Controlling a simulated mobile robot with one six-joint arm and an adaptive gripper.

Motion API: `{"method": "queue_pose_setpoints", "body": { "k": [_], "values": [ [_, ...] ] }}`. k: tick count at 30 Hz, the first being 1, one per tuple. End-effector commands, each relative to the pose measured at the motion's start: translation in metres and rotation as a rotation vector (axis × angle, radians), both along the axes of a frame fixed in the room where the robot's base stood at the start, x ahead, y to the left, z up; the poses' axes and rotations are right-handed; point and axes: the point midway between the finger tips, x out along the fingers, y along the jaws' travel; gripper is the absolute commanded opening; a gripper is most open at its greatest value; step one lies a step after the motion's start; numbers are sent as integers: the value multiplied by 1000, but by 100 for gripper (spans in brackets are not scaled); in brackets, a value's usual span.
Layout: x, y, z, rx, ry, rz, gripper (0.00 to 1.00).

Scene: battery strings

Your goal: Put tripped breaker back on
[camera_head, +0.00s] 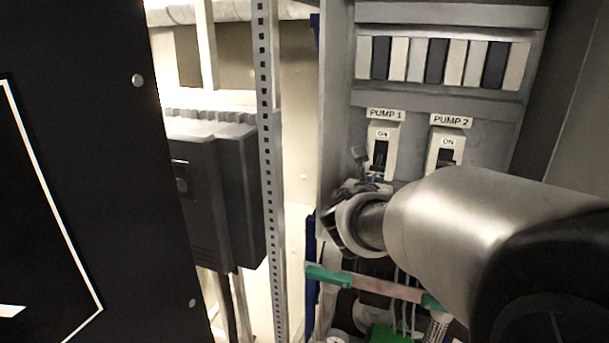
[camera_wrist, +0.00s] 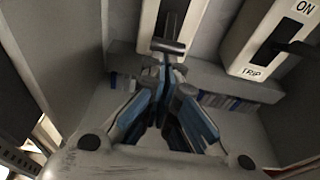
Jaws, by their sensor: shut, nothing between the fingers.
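The PUMP 1 breaker (camera_head: 383,138) is a pale housing with an ON label and a dark slot. In the wrist view it is the left housing (camera_wrist: 148,22), its grey lever (camera_wrist: 168,46) low in the slot. My gripper (camera_wrist: 166,66) is shut and empty, its tips just below that lever; I cannot tell if they touch. In the head view my gripper (camera_head: 366,180) is at the foot of PUMP 1. The PUMP 2 breaker (camera_head: 444,136) stands to the right. It also shows in the wrist view (camera_wrist: 262,28), with ON and TRIP labels and a dark lever (camera_wrist: 292,47).
A row of pale and dark modules (camera_head: 435,62) is above the breakers. A green-ended bar (camera_head: 375,286) and wires are below my arm. A perforated post (camera_head: 268,150), a dark box (camera_head: 205,190) and a black panel (camera_head: 75,150) stand to the left.

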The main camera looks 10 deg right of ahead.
Motion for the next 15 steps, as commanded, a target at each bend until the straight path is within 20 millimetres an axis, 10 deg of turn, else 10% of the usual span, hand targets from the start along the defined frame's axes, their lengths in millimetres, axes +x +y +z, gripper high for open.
{"method": "queue_pose_setpoints", "body": {
  "k": [15],
  "values": [
    [-8, 5, 29, 40, 57, 1, 0]
  ]
}}
